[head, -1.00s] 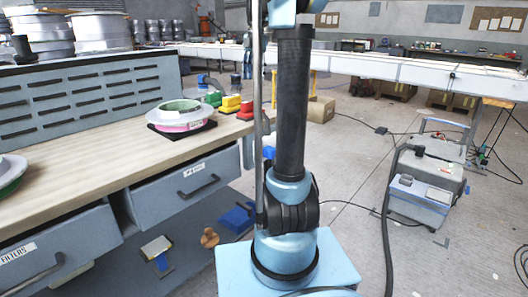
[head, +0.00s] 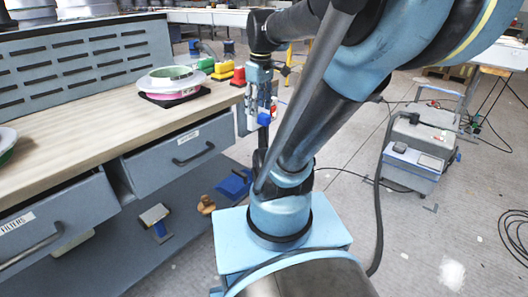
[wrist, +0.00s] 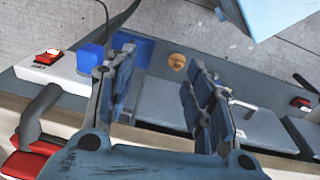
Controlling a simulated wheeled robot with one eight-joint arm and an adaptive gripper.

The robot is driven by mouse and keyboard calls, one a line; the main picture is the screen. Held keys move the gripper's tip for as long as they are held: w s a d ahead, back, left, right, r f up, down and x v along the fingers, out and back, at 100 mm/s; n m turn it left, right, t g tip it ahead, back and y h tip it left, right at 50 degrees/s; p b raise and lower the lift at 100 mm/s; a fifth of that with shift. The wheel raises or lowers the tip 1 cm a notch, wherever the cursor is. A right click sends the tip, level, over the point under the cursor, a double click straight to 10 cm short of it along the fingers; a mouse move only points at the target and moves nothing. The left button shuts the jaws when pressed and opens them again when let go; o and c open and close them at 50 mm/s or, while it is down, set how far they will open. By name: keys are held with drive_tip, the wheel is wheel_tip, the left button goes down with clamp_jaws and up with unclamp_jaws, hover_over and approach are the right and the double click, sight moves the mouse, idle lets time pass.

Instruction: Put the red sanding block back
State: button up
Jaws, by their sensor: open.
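A red block (head: 238,76) sits at the right end of the workbench top, at the near end of a row with a yellow block (head: 222,71) and a green block (head: 205,64). In the wrist view, a red thing with a dark handle (wrist: 22,162) shows at the lower left edge, partly cut off; I cannot tell if it is the same block. My gripper (head: 262,104) hangs by the bench's right end, just right of the red block. In the wrist view its fingers (wrist: 160,76) are apart with nothing between them.
A blue cube (head: 264,118) is at the bench's end, beside a white switch box (wrist: 62,66). A ring mould (head: 174,82) lies on the bench (head: 95,118). Drawers (head: 180,155) face the aisle. Below are a blue item (head: 235,183) and a wooden piece (head: 206,204). A grey machine (head: 415,150) stands right.

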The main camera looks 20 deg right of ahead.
drive_tip(key=s+f+m+t, duration=0.1)
drive_tip(key=s+f+m, duration=0.6)
drive_tip(key=f, duration=0.6)
drive_tip(key=shift+s+m, duration=0.3)
drive_tip(key=shift+s, duration=0.8)
